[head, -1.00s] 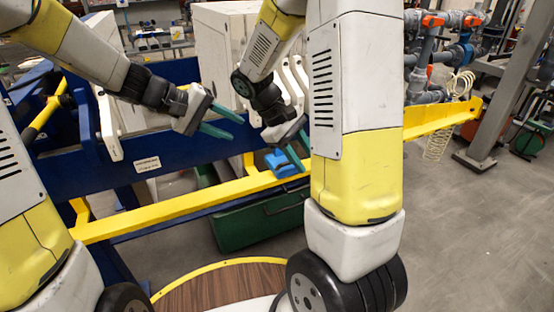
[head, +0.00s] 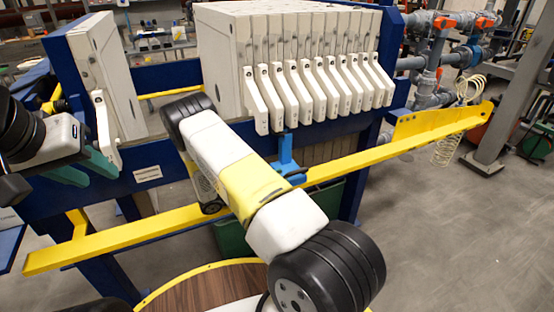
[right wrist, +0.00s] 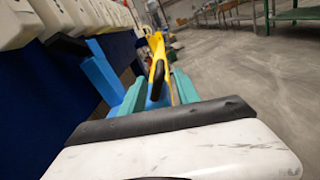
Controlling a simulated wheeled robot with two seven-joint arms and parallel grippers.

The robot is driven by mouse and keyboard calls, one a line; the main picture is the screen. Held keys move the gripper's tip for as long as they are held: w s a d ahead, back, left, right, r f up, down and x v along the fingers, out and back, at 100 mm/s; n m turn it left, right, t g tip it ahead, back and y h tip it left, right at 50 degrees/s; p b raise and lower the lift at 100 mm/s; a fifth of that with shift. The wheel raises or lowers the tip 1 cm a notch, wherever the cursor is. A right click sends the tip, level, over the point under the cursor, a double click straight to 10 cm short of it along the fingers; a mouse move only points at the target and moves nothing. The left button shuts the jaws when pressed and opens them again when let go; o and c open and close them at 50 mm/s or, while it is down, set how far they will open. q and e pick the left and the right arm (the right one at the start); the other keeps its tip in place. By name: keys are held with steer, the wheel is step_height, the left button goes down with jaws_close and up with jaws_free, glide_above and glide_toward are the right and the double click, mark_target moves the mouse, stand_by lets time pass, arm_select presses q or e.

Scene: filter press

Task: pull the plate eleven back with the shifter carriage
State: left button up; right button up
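White filter plates (head: 290,35) hang in a row in the head view, with a row of handles on their near side. I cannot tell which one is plate eleven. The blue shifter carriage (head: 287,160) hangs below the handles, partly behind my right arm. In the right wrist view a blue part of it (right wrist: 102,75) shows at the left. My right gripper (right wrist: 158,90) has its teal fingers either side of a blue piece; whether they press on it is unclear. In the head view this gripper is hidden behind my arm.
A yellow bar (head: 125,238) runs along the press front. A separate white plate block (head: 100,70) stands at the left, with a gap before the row. The blue frame (head: 150,155) lies behind the bar. Grey floor (head: 450,230) is clear at right.

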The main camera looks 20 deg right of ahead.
mark_target(290, 175)
steer(key=d, duration=0.7)
steer(key=shift+w+d, duration=0.35)
jaws_close()
steer(key=shift+s, duration=0.1)
